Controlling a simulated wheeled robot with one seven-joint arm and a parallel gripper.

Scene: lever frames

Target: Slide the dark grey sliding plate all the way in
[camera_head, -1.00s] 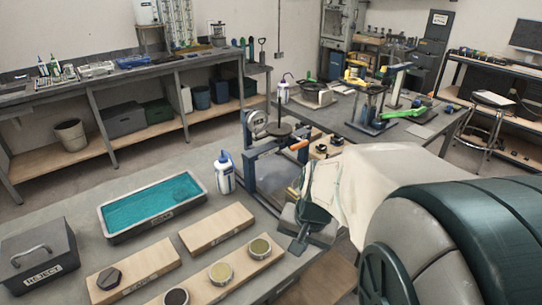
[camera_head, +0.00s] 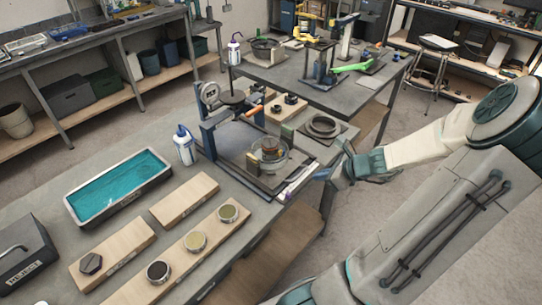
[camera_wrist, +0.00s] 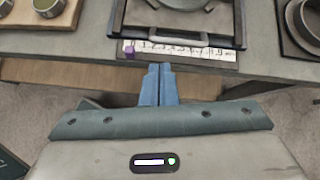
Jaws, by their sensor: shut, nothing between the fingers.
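The dark grey sliding plate (camera_head: 268,186) is at the base of the blue-framed press on the near bench, with a clear round dish (camera_head: 268,160) on it. In the wrist view, a grey bar handle (camera_wrist: 178,40) shows at the plate's near edge. A white numbered scale (camera_wrist: 185,50) lies in front of it, with a purple marker (camera_wrist: 130,53) near its left end. My gripper (camera_wrist: 160,68) has its blue fingers shut and empty, pointing at the scale and handle from just outside the bench edge. In the head view, my gripper (camera_head: 330,172) is right of the plate.
The blue press frame (camera_head: 210,125) stands behind the plate. A wash bottle (camera_head: 184,147), a teal-lined tray (camera_head: 118,187) and wooden boards with small pots (camera_head: 195,240) are to its left. A round dish on a dark plate (camera_head: 322,126) is to its right. Floor is open beyond the bench edge.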

